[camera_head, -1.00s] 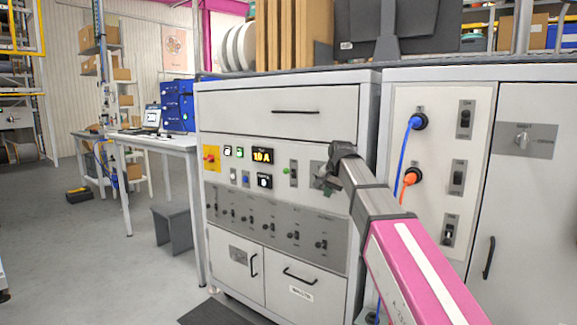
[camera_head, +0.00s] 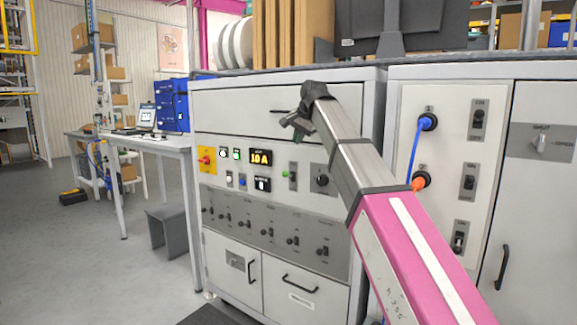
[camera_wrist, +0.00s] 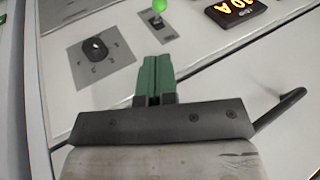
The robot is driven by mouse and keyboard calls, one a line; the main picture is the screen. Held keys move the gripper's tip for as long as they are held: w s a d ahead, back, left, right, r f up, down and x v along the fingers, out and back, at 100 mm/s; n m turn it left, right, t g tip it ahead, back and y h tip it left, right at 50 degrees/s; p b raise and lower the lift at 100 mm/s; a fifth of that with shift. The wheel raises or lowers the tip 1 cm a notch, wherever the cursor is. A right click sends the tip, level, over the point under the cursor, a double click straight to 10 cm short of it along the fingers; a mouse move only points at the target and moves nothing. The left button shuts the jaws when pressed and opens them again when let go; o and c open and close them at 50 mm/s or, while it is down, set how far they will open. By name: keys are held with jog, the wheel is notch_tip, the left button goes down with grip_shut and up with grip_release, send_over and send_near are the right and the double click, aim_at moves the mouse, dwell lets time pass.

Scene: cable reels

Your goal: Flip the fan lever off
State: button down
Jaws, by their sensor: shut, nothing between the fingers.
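My gripper (camera_head: 292,130) is in front of the drawer face at the top of the grey cabinet, just above the control panel. In the wrist view its green fingers (camera_wrist: 154,80) are together with nothing between them. A small switch with a green lamp (camera_head: 285,174) sits below the fingers on the panel; the lamp also shows in the wrist view (camera_wrist: 159,5). Several black levers (camera_head: 268,231) stand in a row on the lower grey strip. Several switches (camera_head: 477,118) on dark plates are on the right cabinet. I cannot read which one is the fan lever.
A black rotary knob (camera_head: 322,180) on a grey plate is right of the green-lamp switch. An amber display (camera_head: 261,157) and red knob (camera_head: 206,160) are further left. A drawer handle (camera_wrist: 279,108) is near my gripper. Blue cable (camera_head: 414,150) hangs at right.

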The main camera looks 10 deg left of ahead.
aim_at(285, 176)
jog(key=x, duration=1.4)
jog(key=shift+s, duration=0.1)
jog(key=shift+s+f+t, duration=0.1)
jog(key=shift+f+t, duration=0.1)
jog(key=shift+t, duration=0.1)
jog(key=shift+s+f, duration=0.1)
jog(key=shift+s+a+f+n+t+h, duration=0.1)
jog(key=shift+s+f+n+t+h, duration=0.2)
jog(key=shift+f+t, duration=0.25)
jog(key=shift+s+a+f+n+t+h, duration=0.1)
jog(key=shift+s+f+n+t+h, duration=0.15)
jog(key=shift+t, duration=0.5)
jog(key=shift+s+a+f+n+t+h, duration=0.15)
jog(key=shift+f+n+t+h, duration=0.1)
jog(key=shift+f+t, duration=0.6)
jog(key=shift+r, duration=0.3)
